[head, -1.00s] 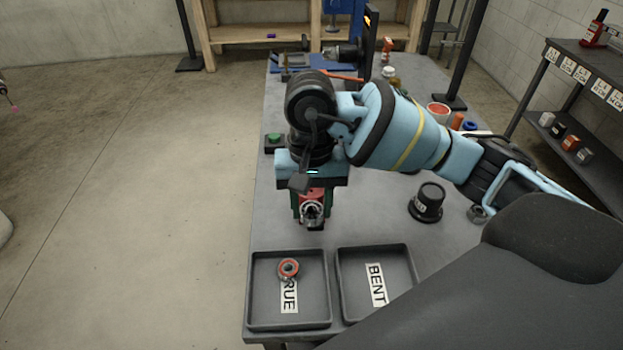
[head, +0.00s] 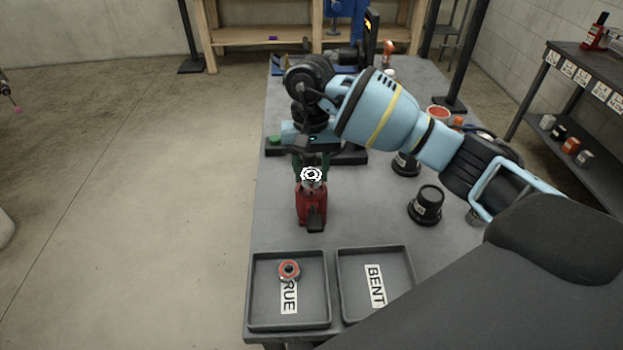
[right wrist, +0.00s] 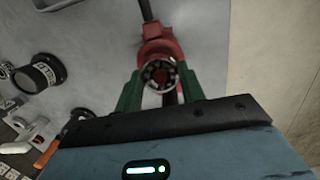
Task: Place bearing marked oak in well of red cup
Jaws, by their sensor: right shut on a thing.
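My right gripper (head: 311,172) is shut on a ring-shaped bearing (head: 311,175), with green fingers on either side of it. Its marking cannot be read. A red piece (head: 304,206) with a black lever stands upright on the bench, just below the bearing in the head view; I take it for the red cup. Its well cannot be made out. In the right wrist view the bearing (right wrist: 160,75) sits between the fingers, with the red piece (right wrist: 158,42) behind it. I cannot tell whether they touch. My left gripper is out of view.
A tray labelled TRUE (head: 256,300), with a red-faced ring (head: 289,270) in it, stands at the bench's front beside a tray labelled BENT (head: 348,295). Black cups (head: 427,203) (head: 405,164) stand to the right. The bench is clear between the red piece and the trays.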

